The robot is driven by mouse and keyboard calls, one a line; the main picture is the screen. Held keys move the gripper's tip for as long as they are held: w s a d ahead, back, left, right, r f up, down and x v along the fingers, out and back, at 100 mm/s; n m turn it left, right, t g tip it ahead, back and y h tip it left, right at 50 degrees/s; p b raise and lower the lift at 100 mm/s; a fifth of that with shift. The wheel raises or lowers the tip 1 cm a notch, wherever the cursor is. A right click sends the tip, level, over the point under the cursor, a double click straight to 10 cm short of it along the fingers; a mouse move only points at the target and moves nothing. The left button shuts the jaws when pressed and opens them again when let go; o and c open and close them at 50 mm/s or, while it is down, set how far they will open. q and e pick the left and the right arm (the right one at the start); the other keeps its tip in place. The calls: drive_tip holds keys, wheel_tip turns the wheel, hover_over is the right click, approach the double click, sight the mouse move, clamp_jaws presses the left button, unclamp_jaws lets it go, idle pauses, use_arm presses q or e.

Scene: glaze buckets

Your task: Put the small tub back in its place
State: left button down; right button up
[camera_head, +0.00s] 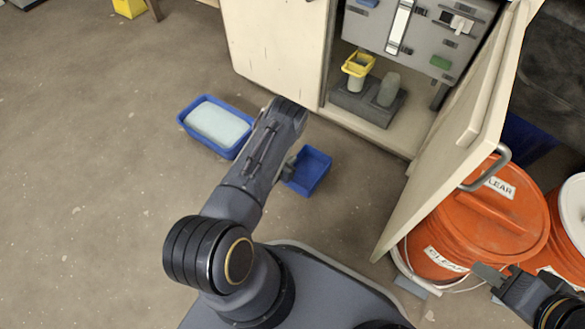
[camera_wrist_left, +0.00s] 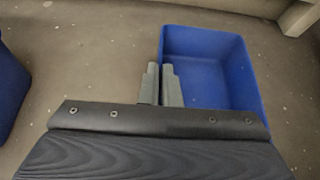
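The small tub (camera_head: 311,172) is blue, open-topped and empty, beside my left gripper in the head view. In the left wrist view the tub (camera_wrist_left: 212,70) lies to the right of the fingertips. My left gripper (camera_wrist_left: 161,84) has its fingers close together, one on each side of the tub's left wall, and appears shut on it. In the head view my forearm mostly hides this gripper (camera_head: 288,170). I cannot tell whether the tub touches the floor. My right gripper (camera_head: 488,284) is at the lower right, with no object visible in it; its finger gap is unclear.
A larger blue tub (camera_head: 184,119) holding a pale block (camera_head: 217,123) stands on the floor to the left. The cabinet is open; its door (camera_head: 452,130) swings out on the right. Inside is a yellow container (camera_head: 358,64) on a grey stand (camera_head: 365,104). Orange buckets (camera_head: 490,225) stand right.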

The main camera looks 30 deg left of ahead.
sight(298, 161)
use_arm(q)
drive_tip(key=shift+w+f, duration=0.35)
drive_tip(key=shift+f, duration=0.1)
drive_tip(key=f+b, duration=0.2)
drive_tip(key=f, duration=0.1)
drive_tip(key=shift+w+d+f, duration=0.1)
drive_tip(key=shift+w+f, duration=0.1)
drive_tip(key=shift+f, duration=0.05)
drive_tip(key=c, duration=1.6)
unclamp_jaws()
drive_tip(key=shift+c, duration=0.2)
